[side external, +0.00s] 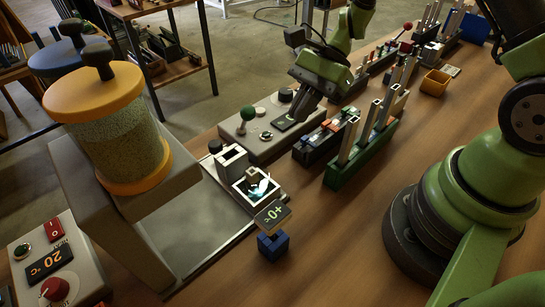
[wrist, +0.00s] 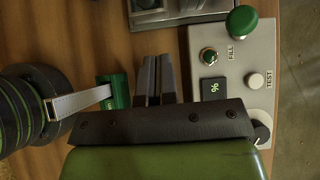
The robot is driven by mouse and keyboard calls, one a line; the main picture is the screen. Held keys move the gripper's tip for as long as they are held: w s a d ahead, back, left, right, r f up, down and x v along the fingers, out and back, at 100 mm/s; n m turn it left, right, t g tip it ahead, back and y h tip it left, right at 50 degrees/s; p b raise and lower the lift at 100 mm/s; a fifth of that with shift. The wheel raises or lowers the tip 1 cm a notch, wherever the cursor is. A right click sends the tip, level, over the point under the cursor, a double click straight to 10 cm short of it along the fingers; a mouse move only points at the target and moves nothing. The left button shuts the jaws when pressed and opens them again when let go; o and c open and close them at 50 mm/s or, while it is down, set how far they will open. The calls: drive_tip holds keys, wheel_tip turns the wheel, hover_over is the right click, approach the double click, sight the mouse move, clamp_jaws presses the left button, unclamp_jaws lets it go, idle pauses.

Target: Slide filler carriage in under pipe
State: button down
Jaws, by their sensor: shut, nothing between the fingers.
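A filler machine with a tall clear jar of granules (side external: 120,140) stands at the left in the side view. On its grey base plate (side external: 195,238) sits a white square open frame (side external: 247,198), likely the carriage, with pale glass-like pieces in it. A smaller white block (side external: 231,160) and a black knob (side external: 215,146) are beside it. Any pipe outlet is hidden by the machine's body. My gripper (side external: 303,106) is shut and empty, above the control box near its display, apart from the carriage. Its fingers also show in the wrist view (wrist: 155,75).
A control box (side external: 275,125) with a green knob (wrist: 242,20) and FILL and TEST buttons is close to my gripper. A green rack (side external: 360,155) with upright bars stands to the right. A small tilted display (side external: 272,216) on a blue block (side external: 273,245) stands in front of the carriage.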

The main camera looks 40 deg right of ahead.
drive_tip(key=f, duration=0.1)
approach(236, 199)
drive_tip(key=d+f, duration=0.2)
drive_tip(key=f, duration=0.1)
drive_tip(key=shift+f, duration=0.25)
drive_tip(key=a, duration=0.9)
drive_tip(key=shift+a, duration=0.1)
drive_tip(key=shift+r, duration=0.1)
drive_tip(key=v, duration=1)
drive_tip(key=w+a+n+t, duration=0.1)
drive_tip(key=w+a+n, duration=0.2)
drive_tip(key=w+n, duration=0.95)
drive_tip(key=s+a+f+n, duration=0.1)
drive_tip(key=a+f, duration=0.1)
drive_tip(key=s+a+f+n, duration=0.1)
drive_tip(key=a+f, duration=0.1)
drive_tip(key=a+f+n, duration=0.1)
drive_tip(key=a+f, duration=0.1)
drive_tip(key=a, duration=0.1)
drive_tip(key=shift+s+a, duration=0.1)
drive_tip(key=shift+s, duration=0.3)
